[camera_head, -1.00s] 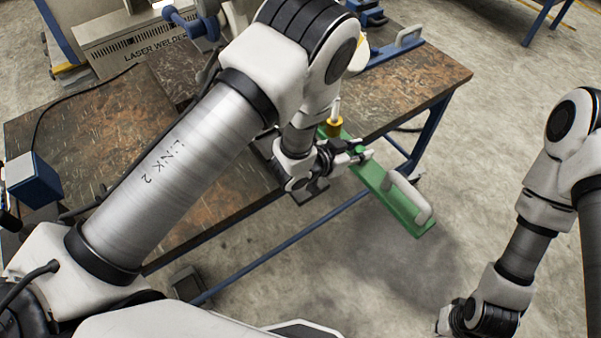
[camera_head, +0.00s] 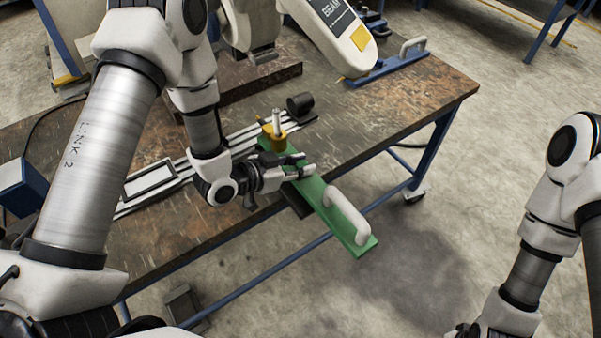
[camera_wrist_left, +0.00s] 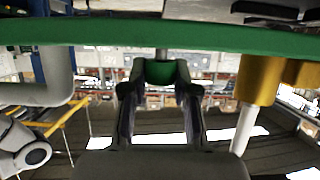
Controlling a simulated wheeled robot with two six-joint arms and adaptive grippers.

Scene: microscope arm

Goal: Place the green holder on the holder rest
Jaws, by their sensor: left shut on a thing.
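The green holder (camera_head: 357,244) is a long green bar with a white handle and a brass-coloured cylinder with a metal pin. My left gripper (camera_head: 304,171) is shut on it near its middle. In the left wrist view, the fingertips (camera_wrist_left: 160,72) close on a green part under the bar (camera_wrist_left: 90,33). The bar's far end is over the silver rails on the table; its handle end sticks out past the front edge. I cannot tell for sure which fixture is the holder rest, or whether the bar touches anything below. My right gripper is out of view.
The worn brown table (camera_head: 400,105) carries silver rails (camera_head: 240,140) with a black cylinder (camera_head: 300,104) at their end. A white machine head (camera_head: 340,40) with a yellow patch hangs behind. A blue bar with a handle (camera_head: 390,70) lies at the back right.

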